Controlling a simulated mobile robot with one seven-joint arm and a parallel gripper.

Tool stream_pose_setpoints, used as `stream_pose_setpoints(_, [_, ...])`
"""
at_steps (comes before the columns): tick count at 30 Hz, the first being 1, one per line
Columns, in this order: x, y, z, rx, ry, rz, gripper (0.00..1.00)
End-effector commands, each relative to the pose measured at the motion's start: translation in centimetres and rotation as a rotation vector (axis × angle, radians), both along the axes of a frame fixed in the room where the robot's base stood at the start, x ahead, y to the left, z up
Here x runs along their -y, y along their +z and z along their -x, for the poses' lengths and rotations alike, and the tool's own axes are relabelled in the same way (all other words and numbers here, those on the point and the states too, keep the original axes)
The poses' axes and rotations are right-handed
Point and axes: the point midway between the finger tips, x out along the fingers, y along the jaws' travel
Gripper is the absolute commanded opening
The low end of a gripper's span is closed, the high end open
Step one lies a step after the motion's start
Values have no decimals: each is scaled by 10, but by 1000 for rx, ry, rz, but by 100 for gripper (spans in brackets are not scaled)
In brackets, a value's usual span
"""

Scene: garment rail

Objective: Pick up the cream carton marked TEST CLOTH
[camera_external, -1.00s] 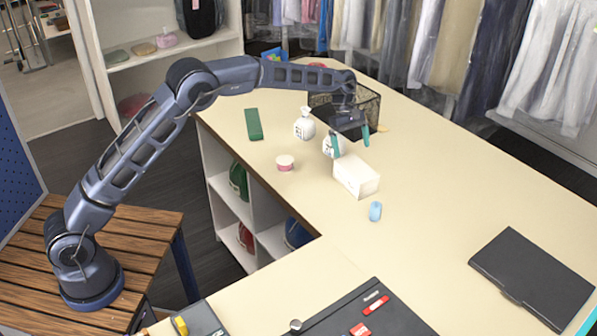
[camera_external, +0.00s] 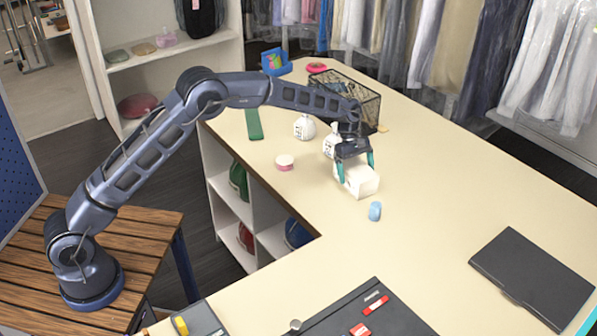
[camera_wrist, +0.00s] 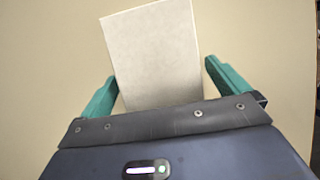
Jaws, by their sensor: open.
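The cream carton (camera_external: 362,184) lies on the cream counter, partly hidden by my gripper in the external view. In the wrist view the carton (camera_wrist: 152,55) shows as a plain pale box top, slightly tilted in the picture; I cannot read any marking on it. My gripper (camera_external: 356,168) is over the carton with its fingers pointing down. Its two teal fingers are spread, one on each side of the carton, and the wrist view shows the fingers (camera_wrist: 165,88) with gaps to the carton's sides. The gripper is open and holds nothing.
A black wire basket (camera_external: 366,105) is farther back. A blue small item (camera_external: 375,211) lies in front of the carton, and a pink-white tub (camera_external: 284,162) to its left.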

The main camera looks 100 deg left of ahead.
Motion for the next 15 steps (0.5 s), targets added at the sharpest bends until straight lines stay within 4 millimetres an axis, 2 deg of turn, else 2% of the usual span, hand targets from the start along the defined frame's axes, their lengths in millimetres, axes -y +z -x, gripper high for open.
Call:
stream_pose_setpoints(2, [0, 0, 0, 0, 0, 0, 98])
stream_pose_setpoints(9, [0, 0, 0, 0, 0, 0, 51])
stream_pose_setpoints(10, [0, 1, 0, 1, 0, -1, 48])
stream_pose_setpoints(15, [0, 1, 0, 1, 0, -1, 48])
